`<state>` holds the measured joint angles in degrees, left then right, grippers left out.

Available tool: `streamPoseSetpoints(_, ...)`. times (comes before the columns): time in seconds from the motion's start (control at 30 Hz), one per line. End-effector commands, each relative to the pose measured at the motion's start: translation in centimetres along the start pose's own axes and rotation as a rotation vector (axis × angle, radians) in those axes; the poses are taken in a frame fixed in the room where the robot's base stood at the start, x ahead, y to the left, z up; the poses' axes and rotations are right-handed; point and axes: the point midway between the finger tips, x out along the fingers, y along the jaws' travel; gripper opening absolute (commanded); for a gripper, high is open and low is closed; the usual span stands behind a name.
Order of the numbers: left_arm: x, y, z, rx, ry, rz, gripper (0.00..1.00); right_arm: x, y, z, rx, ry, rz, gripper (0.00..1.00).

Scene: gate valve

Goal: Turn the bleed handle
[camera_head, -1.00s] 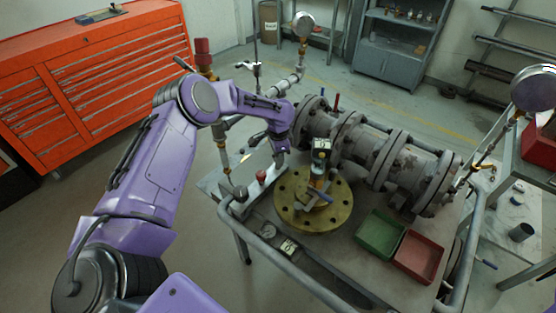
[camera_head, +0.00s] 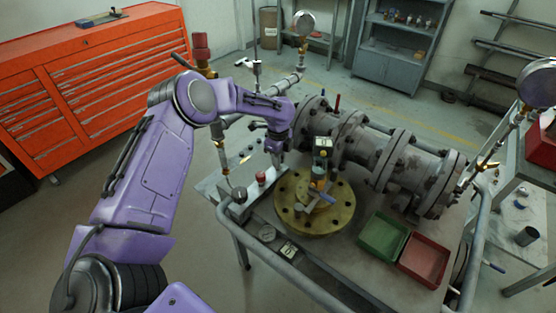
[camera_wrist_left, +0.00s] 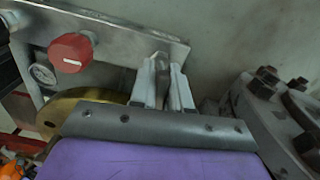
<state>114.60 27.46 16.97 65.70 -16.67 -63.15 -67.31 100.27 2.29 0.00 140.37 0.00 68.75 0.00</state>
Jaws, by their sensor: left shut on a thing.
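My left gripper (camera_head: 275,163) reaches down beside the brass flange, over the metal panel at the cart's left end. In the left wrist view, my left gripper (camera_wrist_left: 165,82) has its two pale fingers closed on a slim grey handle (camera_wrist_left: 160,68) that stands by the panel's edge. I take this for the bleed handle; its lower part is hidden by the fingers. In the head view the handle is hidden by my gripper. My right gripper is not in view.
A red knob (camera_head: 261,177) sits on the panel, also in the left wrist view (camera_wrist_left: 70,52). The brass flange (camera_head: 290,218) lies right of my gripper, with the grey pipe (camera_head: 360,150) behind. Green (camera_head: 383,236) and red (camera_head: 423,260) trays are at the front right.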

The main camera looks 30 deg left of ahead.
Motion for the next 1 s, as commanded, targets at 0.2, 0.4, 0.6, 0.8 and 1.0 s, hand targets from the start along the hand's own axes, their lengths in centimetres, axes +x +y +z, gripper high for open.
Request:
streamPoseSetpoints(0.2,-0.08,-0.09,0.13,0.088,-0.002,-0.003,0.0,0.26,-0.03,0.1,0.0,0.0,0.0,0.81)
streamPoseSetpoints(0.4,-0.13,-0.1,0.12,0.126,-0.002,-0.004,0.0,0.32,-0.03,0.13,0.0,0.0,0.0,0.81)
streamPoseSetpoints(0.6,-0.16,-0.12,0.12,0.135,-0.002,-0.004,0.0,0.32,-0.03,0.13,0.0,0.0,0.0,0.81)
streamPoseSetpoints(0.8,-0.18,-0.14,0.11,0.135,-0.002,-0.004,0.0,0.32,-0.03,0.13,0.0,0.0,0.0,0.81)
streamPoseSetpoints(1.0,-0.14,-0.12,0.07,0.134,-0.001,-0.003,0.37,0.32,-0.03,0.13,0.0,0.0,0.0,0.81)
